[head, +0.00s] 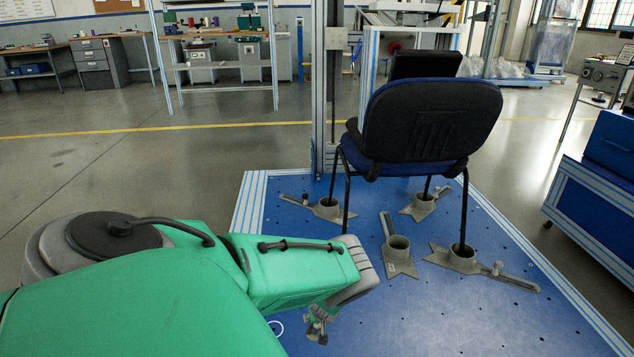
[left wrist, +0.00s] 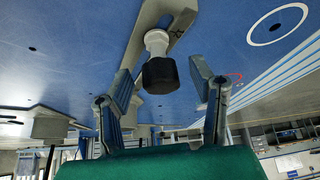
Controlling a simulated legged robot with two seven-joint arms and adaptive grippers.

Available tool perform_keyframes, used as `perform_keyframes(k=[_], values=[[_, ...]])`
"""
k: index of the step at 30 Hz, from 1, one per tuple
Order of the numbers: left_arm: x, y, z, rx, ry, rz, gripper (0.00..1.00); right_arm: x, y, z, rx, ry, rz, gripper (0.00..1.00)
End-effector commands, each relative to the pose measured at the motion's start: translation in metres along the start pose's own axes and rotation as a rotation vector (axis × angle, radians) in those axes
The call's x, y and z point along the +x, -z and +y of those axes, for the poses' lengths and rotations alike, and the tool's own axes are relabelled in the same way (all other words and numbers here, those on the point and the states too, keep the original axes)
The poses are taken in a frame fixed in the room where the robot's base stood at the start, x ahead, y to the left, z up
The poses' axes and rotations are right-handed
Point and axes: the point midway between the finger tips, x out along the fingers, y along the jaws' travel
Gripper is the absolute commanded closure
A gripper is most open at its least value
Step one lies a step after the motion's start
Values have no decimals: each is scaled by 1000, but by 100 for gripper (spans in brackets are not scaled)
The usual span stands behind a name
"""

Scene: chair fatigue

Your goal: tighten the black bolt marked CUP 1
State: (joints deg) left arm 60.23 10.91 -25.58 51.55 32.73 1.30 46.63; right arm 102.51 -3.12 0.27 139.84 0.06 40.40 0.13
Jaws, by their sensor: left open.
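A black bolt head (left wrist: 160,75) on a white collar stands on a grey metal bracket (left wrist: 170,35) in the left wrist view. No CUP 1 marking is readable there. My left gripper (left wrist: 161,84) is open, one finger on each side of the black head, with gaps visible on both sides. In the head view the left gripper (head: 318,324) is small, below the end of my green arm, low over the blue platform. The bolt cannot be made out in the head view. My right gripper is not in view.
A dark chair (head: 430,120) stands on the blue platform (head: 470,320) with legs in grey cups. A metal column (head: 327,90) rises behind. The platform's front right is clear.

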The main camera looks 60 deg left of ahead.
Motion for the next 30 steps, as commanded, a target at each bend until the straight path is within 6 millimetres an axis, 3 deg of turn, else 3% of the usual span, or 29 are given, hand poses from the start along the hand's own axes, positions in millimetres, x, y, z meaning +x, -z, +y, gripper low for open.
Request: perform_keyframes(k=[10, 21, 30], values=[[0, 0, 0, -21, 13, 1, 50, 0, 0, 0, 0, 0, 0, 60], [1, 1, 2, -274, 150, 2, 50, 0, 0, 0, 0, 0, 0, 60], [0, 1, 2, -313, 170, 2, 50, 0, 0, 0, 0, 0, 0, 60]])
